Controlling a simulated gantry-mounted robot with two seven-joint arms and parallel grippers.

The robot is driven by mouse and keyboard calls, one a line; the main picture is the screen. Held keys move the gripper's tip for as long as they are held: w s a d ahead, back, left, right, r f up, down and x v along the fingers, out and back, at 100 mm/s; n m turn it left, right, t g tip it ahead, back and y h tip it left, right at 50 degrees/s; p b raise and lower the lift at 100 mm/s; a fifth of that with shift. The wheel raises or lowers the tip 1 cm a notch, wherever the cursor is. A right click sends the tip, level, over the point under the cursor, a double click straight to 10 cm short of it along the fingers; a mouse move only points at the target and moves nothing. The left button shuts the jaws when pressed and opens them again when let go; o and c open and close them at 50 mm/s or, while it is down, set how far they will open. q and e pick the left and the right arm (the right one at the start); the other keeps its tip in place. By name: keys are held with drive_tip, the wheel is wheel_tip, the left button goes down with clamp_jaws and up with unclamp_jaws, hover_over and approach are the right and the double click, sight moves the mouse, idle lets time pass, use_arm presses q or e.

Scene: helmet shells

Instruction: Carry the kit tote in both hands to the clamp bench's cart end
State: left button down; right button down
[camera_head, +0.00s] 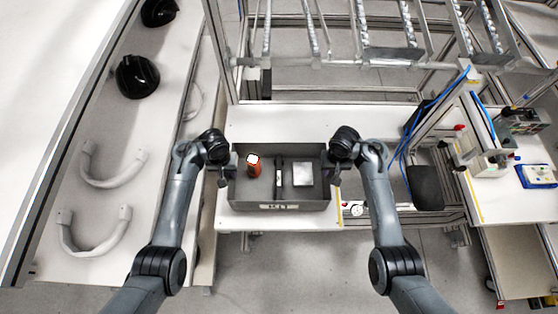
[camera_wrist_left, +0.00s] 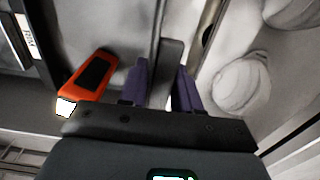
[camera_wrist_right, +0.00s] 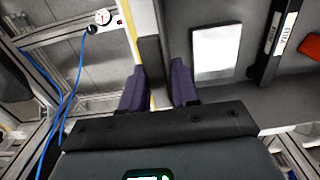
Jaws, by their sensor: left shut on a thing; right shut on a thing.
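The kit tote (camera_head: 262,205) is a dark grey open box over a white bench top, level between my two arms. It holds an orange tool (camera_head: 254,168), a dark labelled strip (camera_head: 279,172) and a pale square card (camera_head: 303,173). My left gripper (camera_head: 224,180) is shut on the tote's left end. My right gripper (camera_head: 334,180) is shut on its right end. The left wrist view shows the purple fingers (camera_wrist_left: 160,88) on a grip tab beside the orange tool (camera_wrist_left: 92,72). The right wrist view shows the fingers (camera_wrist_right: 160,88) on the other tab, near the card (camera_wrist_right: 216,52).
A white bench (camera_head: 95,205) on the left carries black helmet shells (camera_head: 137,77) and white curved parts (camera_head: 95,240). A metal roller rack (camera_head: 365,52) stands at the back. Blue hoses and a fixture (camera_head: 483,165) stand at the right. Bare bench top (camera_head: 285,122) shows behind the tote.

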use_arm(q)
drive_tip(key=shift+a+f+b, duration=0.3)
drive_tip(key=shift+f+b, duration=0.15)
drive_tip(key=shift+f, duration=0.15)
use_arm(e)
drive_tip(key=shift+w+d+f, duration=0.1)
drive_tip(key=shift+d+f, duration=0.2)
drive_tip(key=shift+f, duration=0.25)
use_arm(q)
drive_tip(key=c, duration=1.1)
unclamp_jaws()
drive_tip(key=shift+r, duration=0.15)
use_arm(e)
drive_tip(key=c, duration=1.1)
unclamp_jaws()
drive_tip(key=shift+r, duration=0.1)
use_arm(q)
drive_tip(key=o, duration=0.3)
drive_tip(key=shift+d, duration=0.1)
use_arm(e)
drive_tip(key=shift+o, duration=1.2)
use_arm(q)
drive_tip(key=shift+d, duration=0.1)
use_arm(e)
drive_tip(key=shift+a, duration=0.15)
use_arm(q)
drive_tip(key=shift+r, duration=0.1)
